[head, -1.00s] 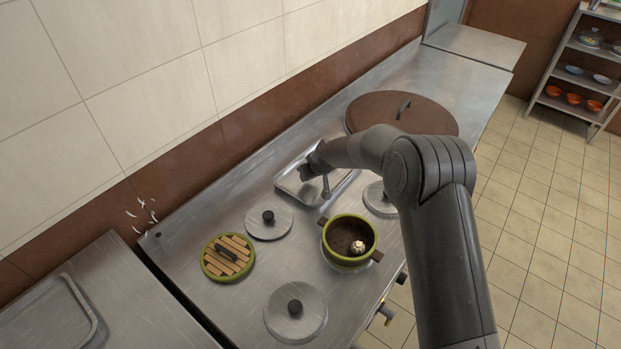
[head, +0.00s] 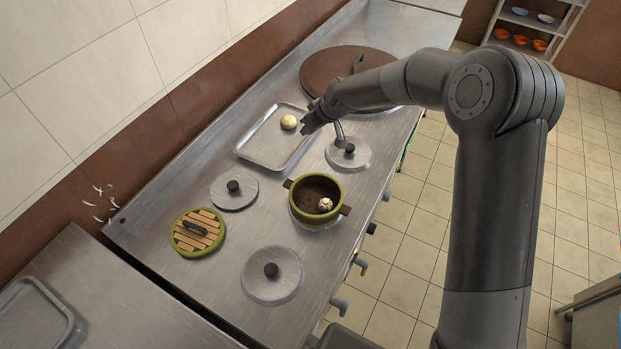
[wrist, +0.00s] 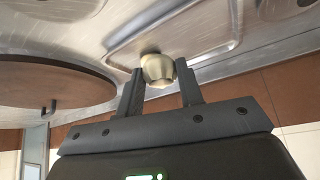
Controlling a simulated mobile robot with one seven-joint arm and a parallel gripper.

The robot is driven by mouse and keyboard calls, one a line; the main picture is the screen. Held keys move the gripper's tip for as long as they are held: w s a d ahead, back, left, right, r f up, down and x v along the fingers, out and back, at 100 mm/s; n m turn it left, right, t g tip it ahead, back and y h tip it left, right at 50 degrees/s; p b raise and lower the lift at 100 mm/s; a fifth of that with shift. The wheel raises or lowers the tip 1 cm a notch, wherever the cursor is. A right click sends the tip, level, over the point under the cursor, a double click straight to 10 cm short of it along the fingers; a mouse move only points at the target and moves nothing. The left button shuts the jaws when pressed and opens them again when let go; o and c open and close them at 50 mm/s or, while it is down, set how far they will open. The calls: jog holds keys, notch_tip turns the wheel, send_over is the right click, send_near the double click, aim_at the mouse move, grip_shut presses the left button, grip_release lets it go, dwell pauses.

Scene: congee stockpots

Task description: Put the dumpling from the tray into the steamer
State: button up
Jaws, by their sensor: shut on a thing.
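The dumpling is a smooth, pale round bun (head: 288,122) that shows over the metal tray (head: 252,152) in the head view. In the wrist view the dumpling (wrist: 157,70) sits between the two fingertips of my gripper (wrist: 160,84), which is shut on it. In the head view my gripper (head: 306,124) is at the tray's right side; I cannot tell there whether the dumpling touches the tray. The steamer (head: 300,187) is a round green-rimmed pot with a dark inside and brown handles. It is open and has a small white pleated dumpling (head: 325,204) inside.
A slatted wooden lid (head: 197,232) with a green rim lies at the left. Metal lids stand around the steamer: one left (head: 234,192), one in front (head: 272,275), one behind (head: 348,153). A large brown lid (head: 320,72) is beyond the tray. Bare counter lies between them.

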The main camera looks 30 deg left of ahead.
jog(key=s+d+r+n+g, duration=0.1)
jog(key=s+d+n+g, duration=0.2)
jog(key=s+d+n, duration=0.45)
jog(key=s+d+n+g, duration=0.2)
jog(key=s+d, duration=0.2)
jog(key=d, duration=0.7)
send_over(303, 198)
jog(key=d, duration=0.2)
jog(key=f, duration=0.4)
jog(key=w+f, duration=0.1)
jog(key=f, duration=0.1)
jog(key=shift+f, duration=2.2)
jog(key=shift+f, duration=0.1)
jog(key=o, duration=0.7)
jog(key=v, duration=1.2)
jog(key=shift+w+a, duration=0.1)
jog(key=shift+a, duration=0.05)
